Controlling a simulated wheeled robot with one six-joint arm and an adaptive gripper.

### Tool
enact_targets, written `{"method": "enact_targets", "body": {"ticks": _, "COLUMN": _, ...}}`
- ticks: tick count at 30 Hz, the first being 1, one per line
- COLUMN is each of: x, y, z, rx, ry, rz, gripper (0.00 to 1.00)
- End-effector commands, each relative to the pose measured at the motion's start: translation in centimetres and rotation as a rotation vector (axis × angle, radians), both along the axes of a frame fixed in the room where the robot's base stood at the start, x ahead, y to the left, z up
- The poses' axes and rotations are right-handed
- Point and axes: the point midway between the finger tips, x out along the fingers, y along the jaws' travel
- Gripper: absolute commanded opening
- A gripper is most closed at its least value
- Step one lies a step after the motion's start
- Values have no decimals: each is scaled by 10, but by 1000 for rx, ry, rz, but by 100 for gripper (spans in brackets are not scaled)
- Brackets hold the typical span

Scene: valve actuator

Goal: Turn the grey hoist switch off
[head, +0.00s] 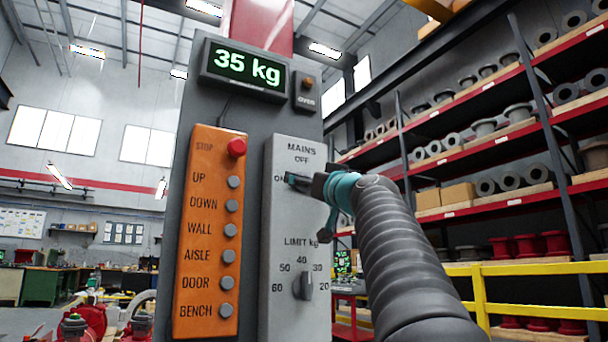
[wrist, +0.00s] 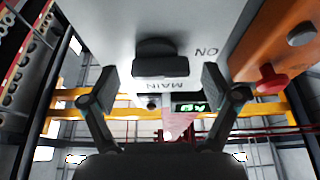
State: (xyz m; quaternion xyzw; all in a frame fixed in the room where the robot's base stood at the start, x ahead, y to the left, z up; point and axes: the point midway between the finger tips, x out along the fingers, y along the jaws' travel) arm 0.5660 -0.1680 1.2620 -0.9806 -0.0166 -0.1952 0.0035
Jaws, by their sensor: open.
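The grey switch box (head: 282,240) has a knob labelled MAINS, with OFF above it and ON to its left. In the wrist view, which is upside down, the dark switch knob (wrist: 160,58) lies crosswise, roughly in line with the ON mark. The OFF mark is hidden there. My gripper (wrist: 160,88) is open, with one finger on each side of the knob and visible gaps to both. In the head view my gripper (head: 312,184) is in front of the MAINS knob and covers most of it.
Below is a LIMIT kg dial (head: 303,286). To the left is an orange button station (head: 208,235) with a red STOP button (head: 237,147); above, a display (head: 243,70) reads 35 kg beside an OVER lamp (head: 306,84). A yellow railing (head: 535,270) and shelves stand at right.

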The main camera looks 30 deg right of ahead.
Motion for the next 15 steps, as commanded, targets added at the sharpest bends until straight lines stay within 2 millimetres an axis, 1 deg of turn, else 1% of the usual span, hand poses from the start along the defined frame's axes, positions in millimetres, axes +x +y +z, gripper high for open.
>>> {"method": "enact_targets", "body": {"ticks": 3, "x": 6, "y": 1, "z": 3, "rx": 0, "ry": 0, "rz": 1, "gripper": 88}}
{"method": "enact_targets", "body": {"ticks": 12, "x": 8, "y": 0, "z": 3, "rx": 0, "ry": 0, "rz": 0, "gripper": 88}}
{"method": "enact_targets", "body": {"ticks": 13, "x": 8, "y": 0, "z": 3, "rx": 0, "ry": 0, "rz": 0, "gripper": 82}}
{"method": "enact_targets", "body": {"ticks": 14, "x": 8, "y": 1, "z": 3, "rx": 0, "ry": 0, "rz": 0, "gripper": 75}}
{"method": "enact_targets", "body": {"ticks": 15, "x": 8, "y": 1, "z": 3, "rx": 0, "ry": 0, "rz": 0, "gripper": 65}}
